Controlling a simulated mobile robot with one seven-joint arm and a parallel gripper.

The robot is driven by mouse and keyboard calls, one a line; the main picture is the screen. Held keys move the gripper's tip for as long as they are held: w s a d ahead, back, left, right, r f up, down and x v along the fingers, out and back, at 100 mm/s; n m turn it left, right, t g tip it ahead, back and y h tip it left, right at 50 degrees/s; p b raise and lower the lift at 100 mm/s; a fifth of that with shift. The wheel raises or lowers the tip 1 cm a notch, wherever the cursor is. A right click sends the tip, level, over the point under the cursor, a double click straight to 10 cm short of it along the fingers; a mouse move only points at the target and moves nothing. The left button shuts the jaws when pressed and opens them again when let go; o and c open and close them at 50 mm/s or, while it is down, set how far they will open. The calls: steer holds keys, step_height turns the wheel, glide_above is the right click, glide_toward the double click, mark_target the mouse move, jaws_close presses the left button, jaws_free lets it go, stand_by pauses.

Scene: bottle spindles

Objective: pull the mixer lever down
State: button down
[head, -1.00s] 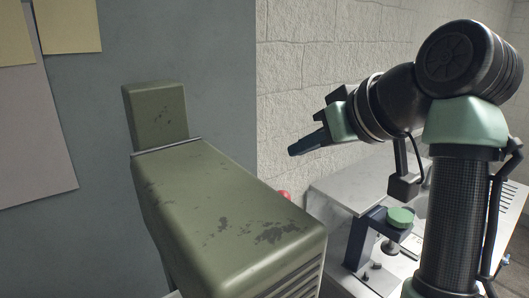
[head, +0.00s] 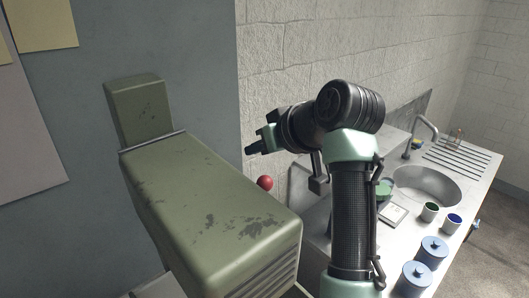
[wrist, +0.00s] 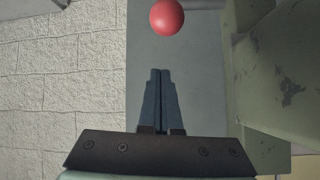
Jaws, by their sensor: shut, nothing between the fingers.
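The mixer (head: 205,205) is a worn olive-green machine with a block-shaped column behind a long head. The lever's red ball knob (head: 265,183) shows just past the right side of the mixer head; its shaft is mostly hidden. In the wrist view the red knob (wrist: 167,17) is at the top centre, ahead of the fingertips and apart from them. My gripper (head: 250,149) is shut and empty, up and slightly left of the knob in the head view. In the wrist view its two fingers (wrist: 160,72) lie together, with the mixer (wrist: 285,75) to their right.
A white counter (head: 465,185) on the right holds a sink (head: 428,184), two small cups (head: 429,211) and blue lidded jars (head: 432,251). A pale block wall (head: 300,60) stands behind my arm.

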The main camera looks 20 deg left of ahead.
steer(key=shift+s+d+f+p, duration=1.05)
steer(key=shift+f+p, duration=0.05)
steer(key=shift+f, duration=0.15)
steer(key=shift+f, duration=0.1)
